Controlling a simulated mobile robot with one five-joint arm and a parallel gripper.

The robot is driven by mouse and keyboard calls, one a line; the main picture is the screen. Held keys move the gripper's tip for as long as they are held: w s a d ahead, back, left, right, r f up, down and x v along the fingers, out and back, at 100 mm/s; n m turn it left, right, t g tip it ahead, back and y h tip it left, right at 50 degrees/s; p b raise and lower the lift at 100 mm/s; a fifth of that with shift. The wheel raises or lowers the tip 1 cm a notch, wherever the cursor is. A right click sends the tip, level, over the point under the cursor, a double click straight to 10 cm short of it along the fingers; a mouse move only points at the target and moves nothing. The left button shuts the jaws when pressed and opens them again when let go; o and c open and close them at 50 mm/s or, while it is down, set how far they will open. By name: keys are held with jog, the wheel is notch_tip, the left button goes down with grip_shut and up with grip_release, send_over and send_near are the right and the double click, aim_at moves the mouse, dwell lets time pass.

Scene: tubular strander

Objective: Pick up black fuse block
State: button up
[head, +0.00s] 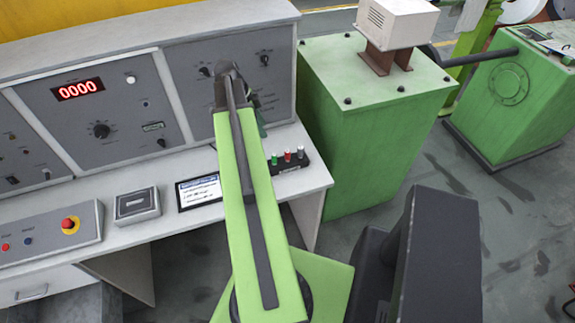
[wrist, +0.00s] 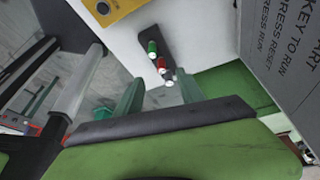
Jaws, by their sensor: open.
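The black fuse block (head: 292,166) lies on the right end of the grey desk in the head view, with a green, a red and a white fuse standing in it. In the wrist view the block (wrist: 148,36) shows above the middle, beyond the fingers and apart from them. My gripper (wrist: 161,92) is open and empty, its two green fingers spread. In the head view my green arm reaches over the desk, and one green fingertip shows just above the block; the rest of the gripper is hidden behind the arm.
The control panel (head: 185,95) with a red 0000 display rises behind the desk. A small screen (head: 199,192) lies left of the block, beyond it a grey box (head: 137,205) and a red button (head: 69,224). A green machine cabinet (head: 372,140) stands right of the desk.

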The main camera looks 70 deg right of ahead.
aim_at(288, 155)
jog(key=s+d+f+b, duration=0.1)
jog(key=s+f+b, duration=0.1)
jog(key=f+b, duration=0.1)
jog(key=s+d+f+m+b, duration=0.1)
jog(key=s+f+b, duration=0.2)
jog(key=f+b, duration=0.1)
jog(key=s+d+f+m+b, duration=0.1)
jog(key=s+f+b, duration=0.1)
jog(key=f+b, duration=0.2)
jog(key=shift+s+f, duration=0.1)
jog(key=shift+s, duration=0.2)
jog(key=shift+s+d+f+b, duration=0.1)
jog(key=shift+f+b, duration=0.05)
jog(key=shift+b, duration=0.15)
jog(key=b+x, duration=0.3)
jog(key=w+b+x, duration=0.1)
jog(key=b+x, duration=0.1)
jog(key=shift+a+f, duration=0.15)
jog(key=shift+a, duration=0.15)
jog(key=shift+s+f, duration=0.1)
jog(key=shift+s, duration=0.05)
grip_shut()
dwell(0.4)
